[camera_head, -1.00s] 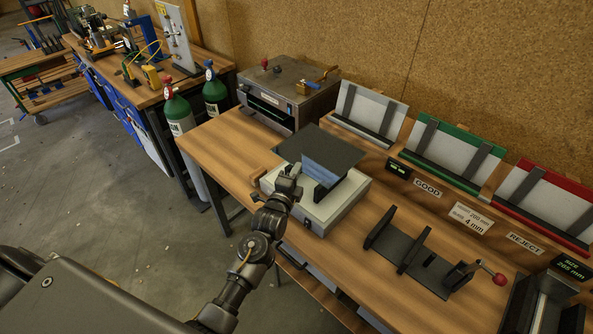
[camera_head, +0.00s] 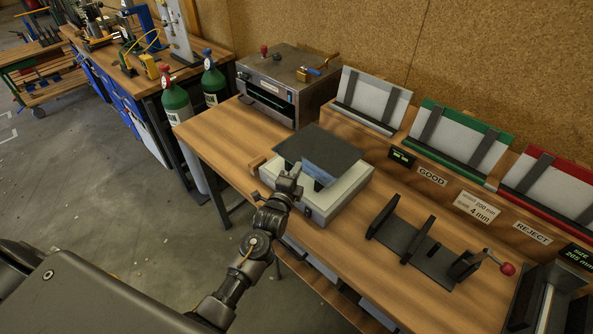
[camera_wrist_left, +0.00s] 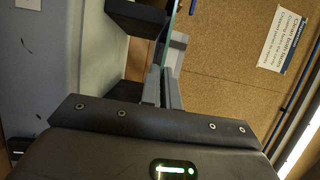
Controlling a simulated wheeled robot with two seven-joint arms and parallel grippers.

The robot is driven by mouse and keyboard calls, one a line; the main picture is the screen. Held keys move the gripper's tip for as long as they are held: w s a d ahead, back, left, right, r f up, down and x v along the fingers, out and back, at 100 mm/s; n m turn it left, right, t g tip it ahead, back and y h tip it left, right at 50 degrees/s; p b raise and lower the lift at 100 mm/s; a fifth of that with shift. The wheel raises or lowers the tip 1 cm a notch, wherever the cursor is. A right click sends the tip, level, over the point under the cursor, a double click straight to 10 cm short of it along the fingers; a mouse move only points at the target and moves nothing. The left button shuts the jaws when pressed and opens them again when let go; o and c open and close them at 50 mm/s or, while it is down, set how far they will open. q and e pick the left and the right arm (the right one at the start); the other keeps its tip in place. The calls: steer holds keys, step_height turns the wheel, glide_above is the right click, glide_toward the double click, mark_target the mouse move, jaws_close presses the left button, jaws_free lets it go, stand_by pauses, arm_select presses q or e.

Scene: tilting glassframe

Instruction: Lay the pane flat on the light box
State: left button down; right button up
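The pane (camera_head: 318,148) shows in the head view as a dark, thin plate with a bluish patch at its lower right side. It is over the pale light box (camera_head: 318,207) and looks tilted. Whether it touches the box is unclear. My left gripper (camera_head: 291,177) is at its near edge. In the left wrist view, the pane (camera_wrist_left: 171,30) shows edge-on as a thin greenish line between the grey fingers (camera_wrist_left: 164,82), which are shut on it. The pane hides much of the box top. My right gripper is not in view.
A black fixture with a red-knobbed lever (camera_head: 425,245) stands right of the light box. A metal oven-like unit (camera_head: 288,85) is behind it. White, green (camera_head: 455,137) and red racks line the back. Bare tabletop (camera_head: 222,143) lies left of the box.

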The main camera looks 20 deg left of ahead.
arm_select(q)
steer(key=shift+f, duration=0.1)
stand_by(0.6)
steer(key=c, duration=1.6)
jaws_free()
steer(key=shift+o, duration=0.2)
steer(key=shift+s+f, duration=0.1)
steer(key=shift+f, duration=0.1)
steer(key=s+b, duration=0.3)
steer(key=s, duration=0.7)
steer(key=shift+s, duration=0.35)
steer(key=shift+d, duration=0.1)
